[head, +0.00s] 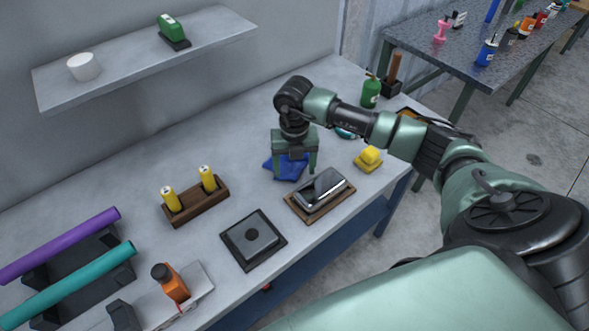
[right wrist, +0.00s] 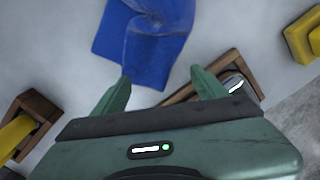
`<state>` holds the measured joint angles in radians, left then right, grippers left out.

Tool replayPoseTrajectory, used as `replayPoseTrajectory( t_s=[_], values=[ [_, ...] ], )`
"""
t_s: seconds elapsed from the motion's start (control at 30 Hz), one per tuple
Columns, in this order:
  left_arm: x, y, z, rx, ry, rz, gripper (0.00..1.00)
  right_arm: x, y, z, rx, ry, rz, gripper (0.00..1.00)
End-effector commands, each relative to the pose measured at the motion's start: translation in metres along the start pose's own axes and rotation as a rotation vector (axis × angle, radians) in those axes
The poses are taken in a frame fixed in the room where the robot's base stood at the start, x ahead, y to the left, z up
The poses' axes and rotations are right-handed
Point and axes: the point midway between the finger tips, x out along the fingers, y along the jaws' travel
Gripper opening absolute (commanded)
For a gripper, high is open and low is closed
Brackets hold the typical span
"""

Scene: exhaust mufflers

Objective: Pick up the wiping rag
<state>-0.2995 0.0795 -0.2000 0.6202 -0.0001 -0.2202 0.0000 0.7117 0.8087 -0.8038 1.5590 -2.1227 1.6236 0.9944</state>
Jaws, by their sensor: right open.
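The wiping rag is a crumpled blue cloth (head: 286,166) lying on the grey workbench in the head view. It also shows in the right wrist view as a blue cloth (right wrist: 145,45) ahead of the fingers. My right gripper (head: 295,172) is over the rag, pointing down, with its green fingers apart and nothing held. In the right wrist view the fingertips of my right gripper (right wrist: 160,78) stand on either side of the rag's near corner. Whether they touch the rag is unclear. My left gripper is not in view.
A muffler on a wooden tray (head: 318,212) stands close to the right finger. A wooden holder (head: 197,208) with yellow cylinders is at left. A yellow block (head: 369,158) and green bottle (head: 371,92) are to the right. A shelf (head: 140,62) hangs behind.

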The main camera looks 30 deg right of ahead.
Motion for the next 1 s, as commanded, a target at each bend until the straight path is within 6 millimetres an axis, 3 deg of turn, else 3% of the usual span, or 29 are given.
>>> replayPoseTrajectory(
  t_s=[0.6,1.0],
  values=[
    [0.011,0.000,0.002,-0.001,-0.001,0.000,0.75,0.015,0.000,0.000,0.000,0.001,0.000,0.73],
    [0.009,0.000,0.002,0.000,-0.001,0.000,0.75,0.013,-0.001,0.000,0.000,0.001,-0.002,0.17]
  ],
)
